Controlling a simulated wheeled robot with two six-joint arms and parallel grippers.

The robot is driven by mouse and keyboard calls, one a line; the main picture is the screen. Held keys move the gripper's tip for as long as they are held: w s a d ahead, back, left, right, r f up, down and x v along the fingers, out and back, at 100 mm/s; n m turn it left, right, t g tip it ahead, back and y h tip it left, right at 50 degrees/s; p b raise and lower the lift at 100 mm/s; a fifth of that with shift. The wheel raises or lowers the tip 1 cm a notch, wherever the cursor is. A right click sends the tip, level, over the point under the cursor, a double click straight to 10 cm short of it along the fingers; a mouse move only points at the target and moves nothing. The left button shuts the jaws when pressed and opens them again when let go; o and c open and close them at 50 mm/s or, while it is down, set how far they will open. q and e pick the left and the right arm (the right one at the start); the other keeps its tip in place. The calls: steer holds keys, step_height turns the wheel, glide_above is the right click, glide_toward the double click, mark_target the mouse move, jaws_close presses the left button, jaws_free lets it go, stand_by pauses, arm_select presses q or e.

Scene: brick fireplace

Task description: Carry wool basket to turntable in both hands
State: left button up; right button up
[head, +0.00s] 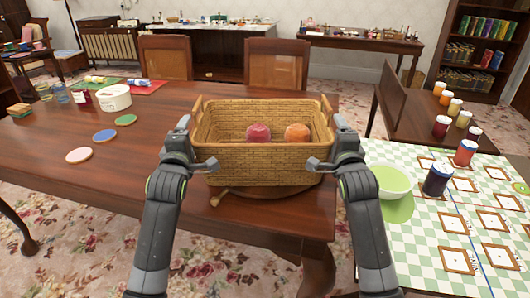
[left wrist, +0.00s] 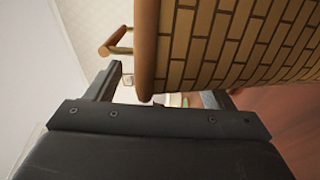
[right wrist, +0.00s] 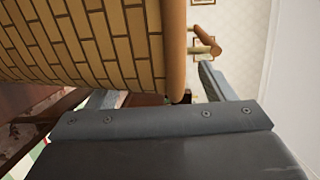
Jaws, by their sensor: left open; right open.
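The wool basket (head: 262,166) is a tan woven box with a ball of red wool (head: 258,133) and a ball of orange wool (head: 297,133) inside. It sits level over a round brown wooden turntable (head: 276,193) at the table's near right edge; the basket hides most of the turntable, and I cannot tell if they touch. My left gripper (head: 194,146) is open at the basket's near left corner. My right gripper (head: 331,146) is open at its near right corner. The basket's wall and side handle show close up in the left wrist view (left wrist: 240,42) and right wrist view (right wrist: 85,45).
The brown table (head: 150,155) has coasters, a white tub (head: 115,98) and jars at left. To the right, a checked cloth (head: 430,212) holds a green bowl (head: 391,182), a dark jar (head: 437,179) and cards. Two chairs stand behind the table.

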arm_select(q)
steer(key=s, duration=1.2)
arm_select(e)
steer(key=s, duration=1.2)
arm_select(q)
steer(key=shift+f, duration=0.1)
arm_select(e)
steer(key=shift+s+f, duration=0.1)
